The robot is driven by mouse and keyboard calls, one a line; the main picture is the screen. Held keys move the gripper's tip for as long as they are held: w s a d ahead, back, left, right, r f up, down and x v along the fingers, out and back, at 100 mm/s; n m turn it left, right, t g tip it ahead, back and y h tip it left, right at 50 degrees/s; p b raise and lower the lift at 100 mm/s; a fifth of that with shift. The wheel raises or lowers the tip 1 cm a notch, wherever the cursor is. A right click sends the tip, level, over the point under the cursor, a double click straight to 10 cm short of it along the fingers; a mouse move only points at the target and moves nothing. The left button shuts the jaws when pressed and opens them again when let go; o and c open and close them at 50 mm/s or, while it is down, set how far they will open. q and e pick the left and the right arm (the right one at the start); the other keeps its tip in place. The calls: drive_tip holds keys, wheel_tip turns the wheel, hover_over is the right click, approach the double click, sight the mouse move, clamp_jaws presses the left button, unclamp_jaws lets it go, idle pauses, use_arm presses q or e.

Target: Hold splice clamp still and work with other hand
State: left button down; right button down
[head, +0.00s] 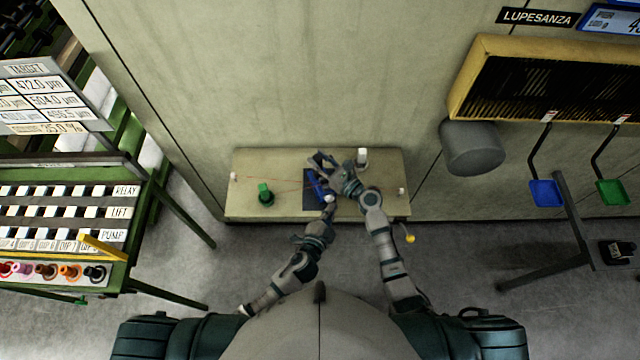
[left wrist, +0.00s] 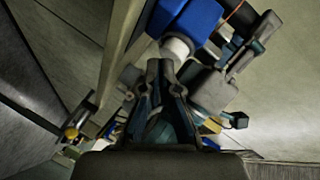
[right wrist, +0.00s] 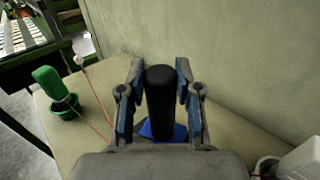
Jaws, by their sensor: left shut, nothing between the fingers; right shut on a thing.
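The splice clamp (head: 316,186) is a blue body with a black handle and a white knob, on a dark mat (head: 309,204) on the bench. My right gripper (head: 322,163) is shut on the black handle (right wrist: 160,100); the blue body (right wrist: 162,130) shows below it in the right wrist view. The white knob (left wrist: 177,48) points toward my left gripper (left wrist: 166,68). That gripper is shut and empty, with its tips close to the knob; I cannot tell whether they touch. In the head view the left gripper (head: 328,208) is just below the clamp.
Thin red fibre runs between white pegs at the bench's left (head: 234,176) and right (head: 402,191) ends. A white cylinder (head: 362,156) stands behind my right arm. A wall closes off the back.

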use_arm(q)
drive_tip(key=shift+w+a, duration=0.3)
drive_tip(key=shift+w, duration=0.35)
idle(0.8)
drive_tip(key=shift+s+d, duration=0.25)
drive_tip(key=shift+s, duration=0.3)
drive_tip(key=shift+s+d, duration=0.2)
drive_tip(key=shift+s, duration=0.3)
drive_tip(key=s+d, duration=0.2)
drive_tip(key=s, duration=0.3)
drive_tip(key=shift+s, duration=0.3)
drive_tip(key=shift+d, duration=0.1)
use_arm(e)
drive_tip(key=c, duration=0.7)
unclamp_jaws()
